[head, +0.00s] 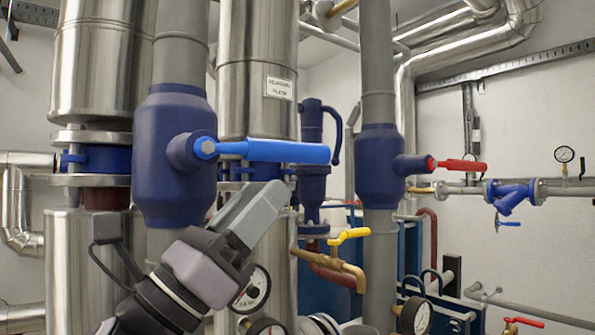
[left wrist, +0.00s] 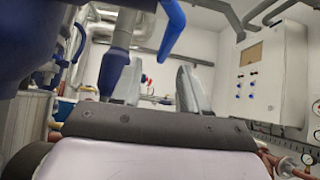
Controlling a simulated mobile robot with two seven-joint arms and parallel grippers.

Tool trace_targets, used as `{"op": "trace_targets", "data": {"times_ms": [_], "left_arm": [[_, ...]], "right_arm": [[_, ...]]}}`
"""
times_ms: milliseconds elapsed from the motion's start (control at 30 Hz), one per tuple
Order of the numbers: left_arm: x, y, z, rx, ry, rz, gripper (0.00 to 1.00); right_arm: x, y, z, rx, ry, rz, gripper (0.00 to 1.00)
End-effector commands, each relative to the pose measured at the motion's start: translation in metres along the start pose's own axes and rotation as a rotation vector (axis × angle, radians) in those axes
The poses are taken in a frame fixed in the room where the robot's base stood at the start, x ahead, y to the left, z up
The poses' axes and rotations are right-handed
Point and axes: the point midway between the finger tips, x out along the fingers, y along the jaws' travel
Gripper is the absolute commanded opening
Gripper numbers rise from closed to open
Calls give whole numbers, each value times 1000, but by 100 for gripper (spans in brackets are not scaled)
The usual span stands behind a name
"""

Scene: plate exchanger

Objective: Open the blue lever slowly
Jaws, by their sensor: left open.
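The blue lever (head: 275,151) sticks out to the right, roughly level, from the dark blue valve body (head: 175,165) on a grey vertical pipe. My left gripper (head: 268,196) comes up from below left, and its fingertips are just under the lever in the head view, with a small gap seen between them. In the left wrist view the two fingers (left wrist: 159,82) stand apart with nothing between them. There the blue lever (left wrist: 173,28) shows above and beyond the fingers. My right gripper is in neither view.
A second blue valve (head: 380,165) with a red lever (head: 460,165) stands to the right. A brass tap with a yellow handle (head: 348,235) and a pressure gauge (head: 256,288) are near my left gripper. A white control cabinet (left wrist: 272,75) hangs on the wall at right.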

Motion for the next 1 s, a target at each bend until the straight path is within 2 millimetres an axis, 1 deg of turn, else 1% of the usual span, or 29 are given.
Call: {"op": "trace_targets", "data": {"times_ms": [33,167,433,600,733,967,1000], "left_arm": [[3,-3,5,16,-8,-11,44],[14,-6,12,31,-18,-22,44],[55,-6,14,29,-18,-20,44],[72,-6,13,30,-17,-20,44],[78,-7,12,30,-17,-20,44],[78,-6,12,30,-17,-20,44],[78,-6,12,30,-17,-20,37]], "right_arm": [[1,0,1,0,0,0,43],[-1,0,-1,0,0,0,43],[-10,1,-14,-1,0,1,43],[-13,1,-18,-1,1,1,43],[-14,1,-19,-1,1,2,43],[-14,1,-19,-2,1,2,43],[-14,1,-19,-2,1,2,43]]}}
